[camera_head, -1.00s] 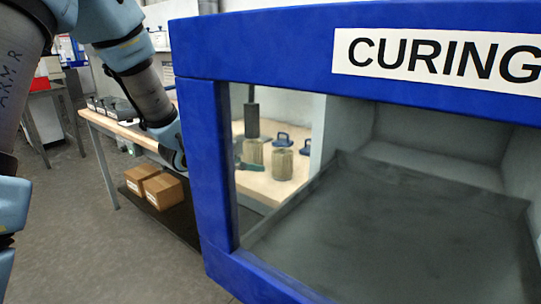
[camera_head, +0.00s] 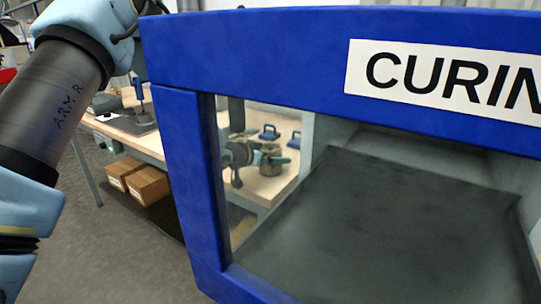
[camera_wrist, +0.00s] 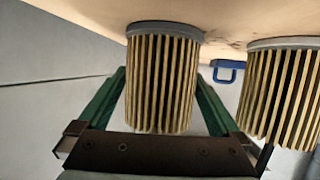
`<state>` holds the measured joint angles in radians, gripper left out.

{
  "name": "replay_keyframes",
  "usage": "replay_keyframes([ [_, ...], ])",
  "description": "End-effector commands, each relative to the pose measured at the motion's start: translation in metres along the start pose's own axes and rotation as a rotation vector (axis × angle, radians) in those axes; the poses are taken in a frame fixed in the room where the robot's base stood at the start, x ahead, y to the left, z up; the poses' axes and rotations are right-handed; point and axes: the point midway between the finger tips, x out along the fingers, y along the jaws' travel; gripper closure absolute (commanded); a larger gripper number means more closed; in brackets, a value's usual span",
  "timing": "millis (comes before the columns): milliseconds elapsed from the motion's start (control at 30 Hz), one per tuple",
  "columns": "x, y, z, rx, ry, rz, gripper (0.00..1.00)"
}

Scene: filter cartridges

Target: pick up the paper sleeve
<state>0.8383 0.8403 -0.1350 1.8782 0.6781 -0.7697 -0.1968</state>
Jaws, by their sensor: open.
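Two pleated, cream-and-dark paper sleeves with grey end rims stand on the wooden table. In the wrist view, one paper sleeve (camera_wrist: 162,85) is between the two green fingers of my gripper (camera_wrist: 160,98), with a finger along each side. My gripper is open and I see no firm contact. The other paper sleeve (camera_wrist: 281,95) is just to the right, outside the right finger. In the head view, my gripper (camera_head: 246,154) shows through the cabinet's side opening, in front of a sleeve (camera_head: 271,158). It partly hides the sleeves there.
The blue curing cabinet (camera_head: 180,150) fills much of the head view, its dark inner floor (camera_head: 400,215) empty. Blue-handled items (camera_head: 269,132) stand on the table behind the sleeves; one blue handle (camera_wrist: 228,68) shows in the wrist view. Cardboard boxes (camera_head: 148,185) sit on a lower shelf.

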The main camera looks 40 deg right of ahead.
Motion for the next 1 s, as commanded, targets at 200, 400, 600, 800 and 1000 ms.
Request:
replay_keyframes([
  [200,0.019,0.0,-0.001,-0.001,0.001,-0.001,0.0],
  [400,0.019,0.0,0.0,-0.001,0.001,-0.001,0.0],
  [600,0.019,0.0,0.0,-0.001,0.0,-0.001,0.21],
  [800,0.019,0.0,0.0,-0.001,0.001,-0.001,0.44],
  [1000,0.019,0.0,-0.001,-0.001,0.001,-0.001,0.66],
])
